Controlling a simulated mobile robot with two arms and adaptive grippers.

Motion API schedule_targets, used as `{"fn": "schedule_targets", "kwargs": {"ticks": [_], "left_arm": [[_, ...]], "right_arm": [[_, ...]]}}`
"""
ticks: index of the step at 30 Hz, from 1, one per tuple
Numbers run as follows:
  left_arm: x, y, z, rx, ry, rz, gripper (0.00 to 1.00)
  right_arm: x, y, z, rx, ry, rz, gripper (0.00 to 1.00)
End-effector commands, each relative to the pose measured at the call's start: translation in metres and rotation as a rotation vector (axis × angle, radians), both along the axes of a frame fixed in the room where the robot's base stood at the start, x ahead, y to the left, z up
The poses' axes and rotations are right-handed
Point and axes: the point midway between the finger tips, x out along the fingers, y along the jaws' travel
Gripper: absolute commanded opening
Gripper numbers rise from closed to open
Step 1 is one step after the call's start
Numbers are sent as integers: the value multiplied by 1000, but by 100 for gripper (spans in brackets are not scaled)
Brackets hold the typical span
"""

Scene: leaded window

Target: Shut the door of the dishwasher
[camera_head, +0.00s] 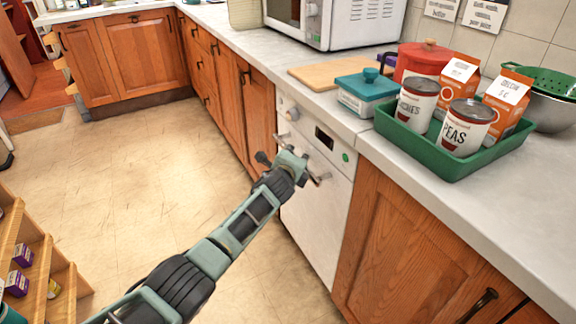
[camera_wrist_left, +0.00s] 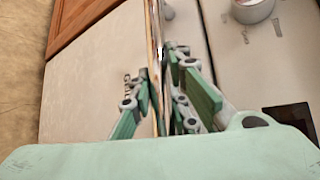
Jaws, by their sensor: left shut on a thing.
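The white dishwasher (camera_head: 315,225) stands under the counter between wooden cabinets. Its door (camera_head: 312,205) is upright and looks flush or nearly flush with the cabinet fronts; I cannot tell whether a narrow gap is left at its top. My left gripper (camera_head: 302,170) is at the upper part of the door, just below the control panel (camera_head: 325,140). In the left wrist view my left gripper (camera_wrist_left: 164,100) has its fingers on both sides of a thin bar that looks like the door handle, and is shut on it. The fingers hide part of the handle. My right gripper is not in view.
The counter above holds a green tray (camera_head: 455,165) with cans and cartons, a teal-lidded box (camera_head: 368,92), a cutting board (camera_head: 335,73) and a microwave (camera_head: 345,20). A wooden shelf (camera_head: 45,265) stands at lower left. The floor (camera_head: 130,150) between is clear.

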Motion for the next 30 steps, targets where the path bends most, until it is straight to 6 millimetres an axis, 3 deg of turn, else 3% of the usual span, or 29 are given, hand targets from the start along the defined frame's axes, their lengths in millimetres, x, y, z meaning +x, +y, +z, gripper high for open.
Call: {"fn": "schedule_targets", "kwargs": {"ticks": [16,17,22,30], "left_arm": [[2,-7,3,-9,-2,-4,0],[2,-7,3,-9,-2,-4,19],[2,-7,3,-7,-4,-5,34],[1,-6,0,-2,0,-4,35]], "right_arm": [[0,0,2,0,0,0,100],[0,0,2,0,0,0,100],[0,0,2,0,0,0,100],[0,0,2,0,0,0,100]]}}
